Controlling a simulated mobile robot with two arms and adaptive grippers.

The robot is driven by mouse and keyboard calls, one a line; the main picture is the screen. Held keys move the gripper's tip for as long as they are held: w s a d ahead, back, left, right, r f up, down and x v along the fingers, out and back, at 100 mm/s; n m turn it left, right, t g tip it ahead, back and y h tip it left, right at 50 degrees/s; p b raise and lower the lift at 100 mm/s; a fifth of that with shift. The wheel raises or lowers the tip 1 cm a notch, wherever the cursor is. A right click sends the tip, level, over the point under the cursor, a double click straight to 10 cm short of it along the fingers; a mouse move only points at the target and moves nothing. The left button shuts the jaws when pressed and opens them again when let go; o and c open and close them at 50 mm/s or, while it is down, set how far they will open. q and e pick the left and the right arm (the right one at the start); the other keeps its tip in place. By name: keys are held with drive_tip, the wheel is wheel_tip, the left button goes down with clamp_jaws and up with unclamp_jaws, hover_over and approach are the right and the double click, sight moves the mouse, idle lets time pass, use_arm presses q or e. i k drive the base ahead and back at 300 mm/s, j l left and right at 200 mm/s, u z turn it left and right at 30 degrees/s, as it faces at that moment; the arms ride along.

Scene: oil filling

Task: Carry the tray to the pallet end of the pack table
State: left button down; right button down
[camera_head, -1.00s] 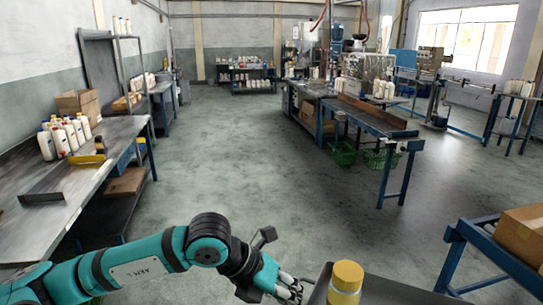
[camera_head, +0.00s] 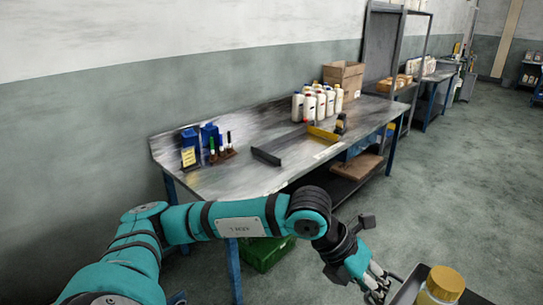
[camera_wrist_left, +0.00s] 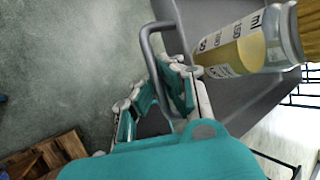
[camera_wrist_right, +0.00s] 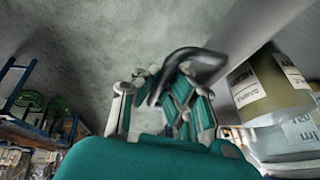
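The dark tray (camera_head: 408,290) shows at the lower right of the head view, with a yellow-capped bottle (camera_head: 440,288) upright in it. My left gripper (camera_head: 378,284) is at its left side, and in the left wrist view its fingers (camera_wrist_left: 163,98) are closed around the tray's loop handle. In the right wrist view my right gripper (camera_wrist_right: 163,105) has its fingers around the other dark handle (camera_wrist_right: 190,58); labelled bottles (camera_wrist_right: 268,88) stand in the tray. My right gripper is outside the head view. The long metal-topped table (camera_head: 235,178), apparently the pack table, stands ahead along the wall.
Brown wooden slats (camera_wrist_left: 45,155), perhaps a pallet, show in the left wrist view. Open floor lies right.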

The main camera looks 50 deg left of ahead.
sight(233, 181)
drive_tip(key=i+u, duration=0.35)
drive_tip(key=i, duration=0.35)
drive_tip(key=i+l+u, duration=0.3)
drive_tip(key=i, duration=0.4)
drive_tip(key=i+j+u, duration=0.2)
drive_tip(key=u, duration=0.2)
drive_tip(key=i+u, duration=0.8)
drive_tip(key=i+l+u, duration=0.1)
drive_tip(key=i+u, duration=0.95)
drive_tip(key=u, duration=0.2)
